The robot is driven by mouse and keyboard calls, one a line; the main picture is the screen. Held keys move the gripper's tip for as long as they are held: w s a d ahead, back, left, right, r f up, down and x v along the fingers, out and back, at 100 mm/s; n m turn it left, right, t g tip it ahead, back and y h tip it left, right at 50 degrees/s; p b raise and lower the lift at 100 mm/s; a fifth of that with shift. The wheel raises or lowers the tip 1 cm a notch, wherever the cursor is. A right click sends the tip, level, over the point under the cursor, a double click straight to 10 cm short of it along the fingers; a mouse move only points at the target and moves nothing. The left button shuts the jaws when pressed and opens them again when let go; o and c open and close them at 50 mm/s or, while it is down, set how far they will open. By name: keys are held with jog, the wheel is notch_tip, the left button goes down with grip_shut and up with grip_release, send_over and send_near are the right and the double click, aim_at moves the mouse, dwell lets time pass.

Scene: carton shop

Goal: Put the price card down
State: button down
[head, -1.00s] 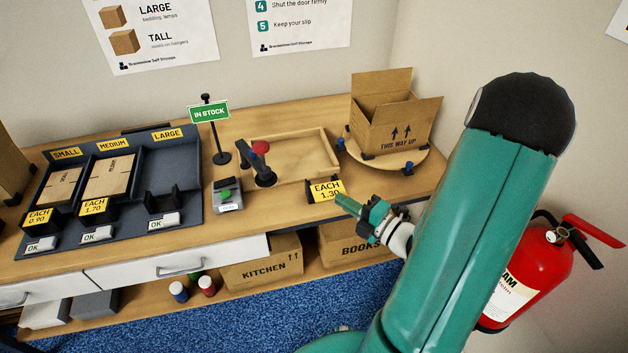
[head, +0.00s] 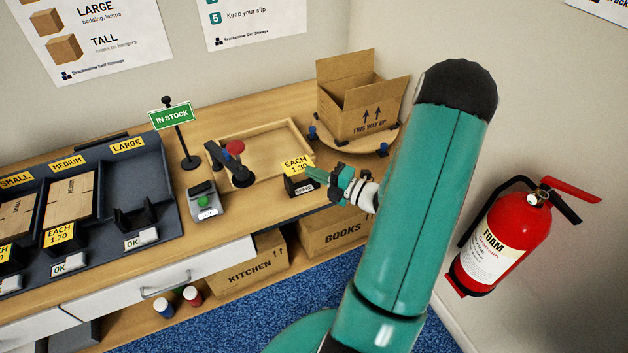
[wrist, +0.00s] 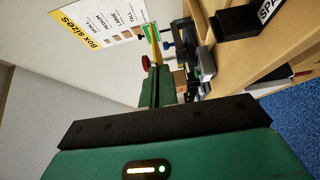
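The price card (head: 297,165) is yellow and reads EACH 1.30. It is tilted, just above a small black holder (head: 299,187) whose white label seems to read SPARE. My gripper (head: 314,173) comes from the right, its green fingers closed on the card's right edge. In the wrist view the card (wrist: 154,44) shows nearly edge-on beyond the fingertips (wrist: 155,72), and the black holder (wrist: 236,22) is apart from it at upper right. The black sorting tray (head: 170,195) has SMALL, MEDIUM and LARGE bays; no price card shows at the LARGE bay's front holder (head: 135,217).
An IN STOCK sign (head: 171,115) on a post, a green-button box (head: 206,203) and a red-knobbed stamp (head: 236,165) stand between tray and card. A wooden tray (head: 297,126) lies behind. An open carton (head: 358,107) sits on a turntable at right. A fire extinguisher (head: 507,240) is further right.

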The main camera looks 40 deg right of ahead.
jog(key=w+d+f, duration=0.1)
jog(key=f, duration=0.1)
jog(key=w+d+f, duration=0.1)
jog(key=f, duration=0.1)
jog(key=w+d+f, duration=0.1)
jog(key=d+f, duration=0.1)
jog(key=shift+w+f, duration=0.1)
jog(key=shift+w, duration=0.2)
jog(key=shift+f, duration=1.55)
jog(key=shift+f, duration=0.3)
jog(key=c, duration=1.7)
grip_release()
jog(key=shift+r, duration=0.1)
